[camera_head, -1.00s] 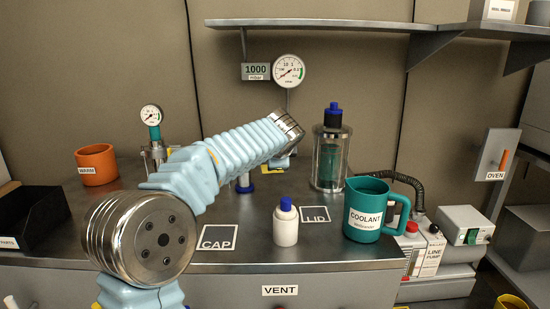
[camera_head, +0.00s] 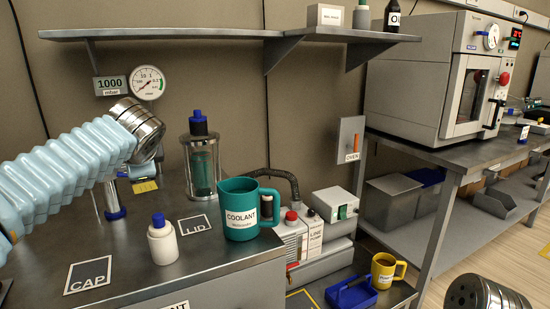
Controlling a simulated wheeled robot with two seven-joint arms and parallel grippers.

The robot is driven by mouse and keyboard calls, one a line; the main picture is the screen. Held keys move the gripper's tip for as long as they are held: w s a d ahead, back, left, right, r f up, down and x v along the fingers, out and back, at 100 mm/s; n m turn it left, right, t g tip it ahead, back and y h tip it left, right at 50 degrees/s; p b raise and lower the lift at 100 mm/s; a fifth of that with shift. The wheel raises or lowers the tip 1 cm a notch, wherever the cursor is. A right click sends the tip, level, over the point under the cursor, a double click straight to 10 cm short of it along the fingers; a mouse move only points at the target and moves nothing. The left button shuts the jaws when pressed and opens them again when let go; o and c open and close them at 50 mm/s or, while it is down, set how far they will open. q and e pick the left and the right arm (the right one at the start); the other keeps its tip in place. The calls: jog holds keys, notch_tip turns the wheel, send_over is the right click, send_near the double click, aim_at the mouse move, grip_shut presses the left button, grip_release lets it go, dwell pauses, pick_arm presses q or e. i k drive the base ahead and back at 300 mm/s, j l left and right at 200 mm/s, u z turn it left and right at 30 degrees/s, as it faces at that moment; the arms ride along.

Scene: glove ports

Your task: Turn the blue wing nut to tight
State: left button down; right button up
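I cannot make out a blue wing nut for certain. A small dark blue piece (camera_head: 115,213) shows low on the bench beneath my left arm, around the foot of a thin post; its shape is too small to tell. My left arm reaches in from the left, and its silver wrist end (camera_head: 138,122) is in front of the back of the bench. A silver link of my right arm shows at the bottom right; my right gripper is out of view.
A white bottle with a blue cap (camera_head: 162,243), a glass vessel with a blue top (camera_head: 202,165) and a teal COOLANT jug (camera_head: 245,210) stand on the bench. A gauge (camera_head: 148,83) is behind my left wrist. A shelf (camera_head: 230,34) overhangs. The oven (camera_head: 440,80) is at right.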

aim_at(119, 174)
jog(key=k+l, duration=0.8)
